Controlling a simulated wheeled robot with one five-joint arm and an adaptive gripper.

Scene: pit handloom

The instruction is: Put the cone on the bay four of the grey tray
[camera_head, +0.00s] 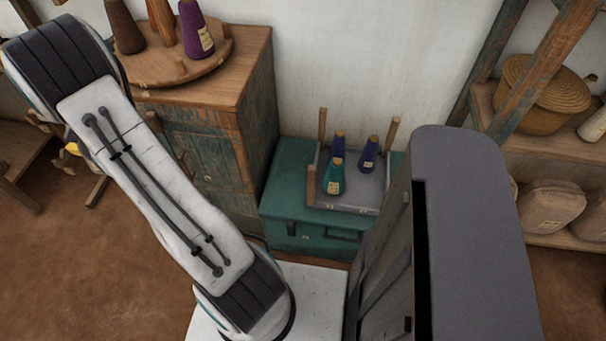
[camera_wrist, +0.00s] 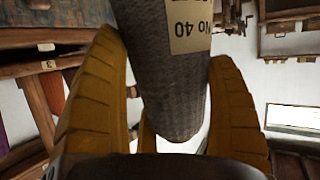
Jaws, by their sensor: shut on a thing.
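My gripper (camera_wrist: 175,110) shows in the wrist view with its yellow fingers shut on a dark brown-grey cone (camera_wrist: 165,75). The cone has a tan label reading "No 40", upside down in this view. The grey tray (camera_head: 350,192) rests on a green chest in the head view, with upright wooden posts at its corners. A green cone (camera_head: 334,177) and two dark blue-purple cones (camera_head: 369,153) stand on it. Part of the tray is hidden behind my own body, and I cannot make out its bay numbers. My gripper and the held cone are out of the head view.
The green chest (camera_head: 285,205) stands against the wall. A wooden cabinet (camera_head: 255,95) to its left bears a round wooden stand (camera_head: 155,70) with a brown cone (camera_head: 124,27) and a purple cone (camera_head: 195,30). Shelves with a basket (camera_head: 540,95) and sacks (camera_head: 548,208) are at right.

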